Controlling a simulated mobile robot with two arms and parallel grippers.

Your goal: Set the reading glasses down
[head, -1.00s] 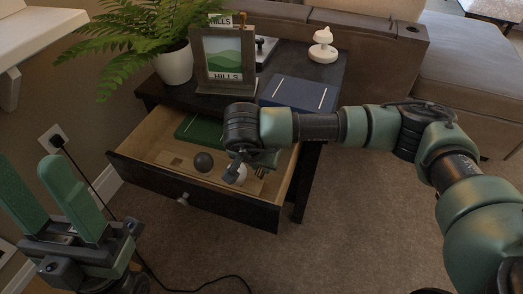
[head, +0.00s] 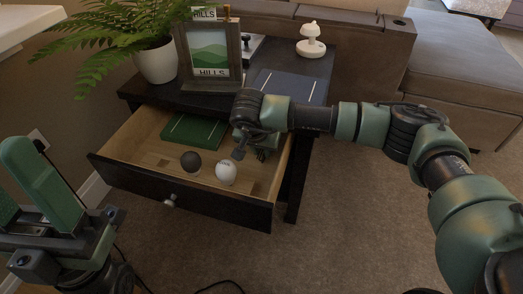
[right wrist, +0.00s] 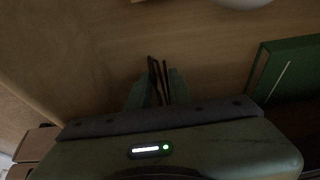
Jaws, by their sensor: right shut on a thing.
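The reading glasses (right wrist: 156,72) show in the right wrist view only as thin dark bars between my fingers; the rest of them is hidden. My right gripper (right wrist: 158,88) is shut on them, pointing down toward the wooden drawer floor. In the head view my right gripper (head: 262,153) is inside the right side of the open drawer (head: 140,150), mostly hidden by its own wrist. I cannot tell whether the glasses touch the floor. My left gripper (head: 14,172) is open and empty at the left edge, away from the drawer.
The drawer also holds a green book (head: 195,131), a dark ball (head: 191,161) and a white ball (head: 226,173). On the dark table above stand a framed picture (head: 210,52), a potted fern (head: 157,62), a blue book (head: 285,86) and a white knobbed object (head: 311,43).

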